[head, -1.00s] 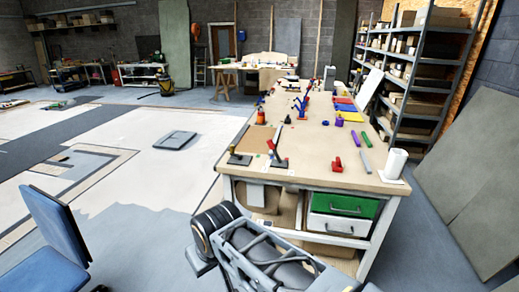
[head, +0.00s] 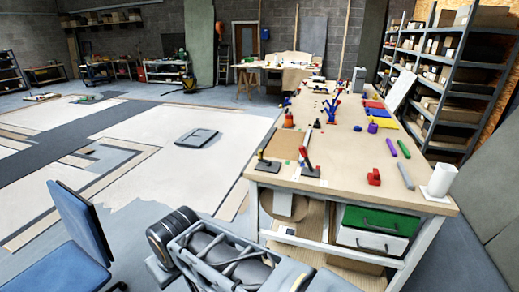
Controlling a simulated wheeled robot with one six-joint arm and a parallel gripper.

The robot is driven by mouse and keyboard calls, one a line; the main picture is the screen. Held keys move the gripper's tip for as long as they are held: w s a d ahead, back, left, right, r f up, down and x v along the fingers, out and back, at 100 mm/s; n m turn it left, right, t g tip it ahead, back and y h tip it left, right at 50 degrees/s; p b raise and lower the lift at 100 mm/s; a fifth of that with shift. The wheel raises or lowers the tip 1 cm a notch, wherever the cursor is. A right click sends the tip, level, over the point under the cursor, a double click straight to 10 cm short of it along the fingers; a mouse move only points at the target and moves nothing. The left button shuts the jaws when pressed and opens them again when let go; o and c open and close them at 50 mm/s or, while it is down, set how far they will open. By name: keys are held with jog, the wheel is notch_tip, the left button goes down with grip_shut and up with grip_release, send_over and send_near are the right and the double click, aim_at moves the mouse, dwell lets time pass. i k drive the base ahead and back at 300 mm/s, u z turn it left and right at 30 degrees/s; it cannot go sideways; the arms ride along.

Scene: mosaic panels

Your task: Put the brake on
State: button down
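Two small levers on dark bases stand at the near left corner of the workbench (head: 345,185). One lever with a red handle (head: 305,155) leans on its dark base. The other lever (head: 262,157), with a yellowish knob, stands to its left beside a brown board. Which of them is the brake I cannot tell; both are small in the head view. My gripper is not in view. Only grey and black links of my arm show at the bottom, in front of the bench.
A green drawer (head: 376,221) is below. A blue chair (head: 80,225) stands at the left. A flat grey panel (head: 197,138) lies on the open floor.

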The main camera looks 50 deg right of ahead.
aim_at(303, 151)
jog(key=u, duration=0.05)
jog(key=i, duration=0.75)
jog(key=z, duration=1)
jog(key=i, duration=0.6)
jog(key=z, duration=0.6)
